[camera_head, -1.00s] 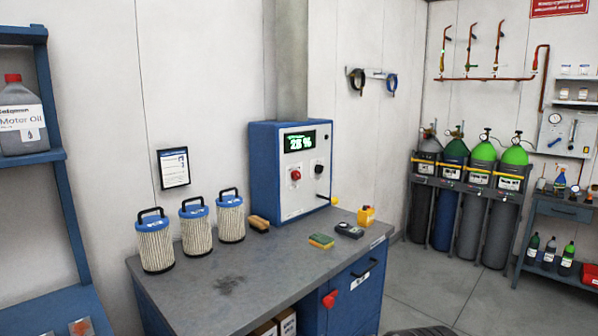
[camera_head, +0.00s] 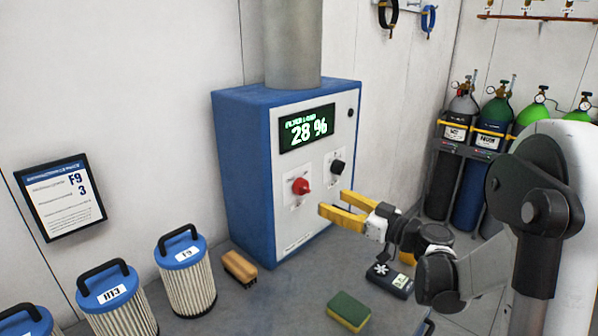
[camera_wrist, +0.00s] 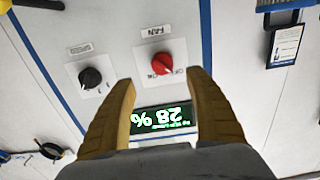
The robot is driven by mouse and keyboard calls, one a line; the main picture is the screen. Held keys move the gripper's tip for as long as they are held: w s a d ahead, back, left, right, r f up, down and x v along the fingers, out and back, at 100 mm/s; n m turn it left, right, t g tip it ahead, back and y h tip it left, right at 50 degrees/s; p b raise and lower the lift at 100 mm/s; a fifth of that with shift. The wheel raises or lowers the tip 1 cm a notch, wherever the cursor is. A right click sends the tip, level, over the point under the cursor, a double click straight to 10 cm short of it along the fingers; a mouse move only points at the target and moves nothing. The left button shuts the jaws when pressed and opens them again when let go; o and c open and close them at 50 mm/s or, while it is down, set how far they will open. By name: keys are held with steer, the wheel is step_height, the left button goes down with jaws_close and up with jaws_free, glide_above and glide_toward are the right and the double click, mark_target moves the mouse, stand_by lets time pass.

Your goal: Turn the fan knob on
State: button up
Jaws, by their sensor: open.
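The red fan knob (camera_head: 301,186) is on the white front panel of a blue cabinet (camera_head: 240,180). In the wrist view the red knob (camera_wrist: 161,63), under a label reading FAN, shows ahead between my fingers, upside down. A black knob (camera_head: 337,167) sits to its right; in the wrist view this black knob (camera_wrist: 90,78) is labelled SPEED. My gripper (camera_head: 335,208) has yellow fingers, open and empty, in front of the panel, to the lower right of the red knob and apart from it. The display (camera_head: 307,129) reads 28 %.
Several blue-capped filters (camera_head: 186,275) stand on the grey bench left of the cabinet. A brown brush-like block (camera_head: 239,268), a green sponge (camera_head: 348,311) and a dark meter (camera_head: 390,280) lie on the bench. A framed notice (camera_head: 62,196) hangs on the wall. Gas cylinders (camera_head: 490,140) stand behind.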

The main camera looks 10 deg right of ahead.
mark_target(307, 190)
steer(key=b+x, duration=0.2)
steer(key=x, duration=0.7)
steer(key=shift+s+a+r, duration=0.1)
steer(key=shift+s+a, duration=0.1)
steer(key=shift+w+a, duration=0.3)
steer(key=shift+w, duration=0.3)
steer(key=c, duration=1.2)
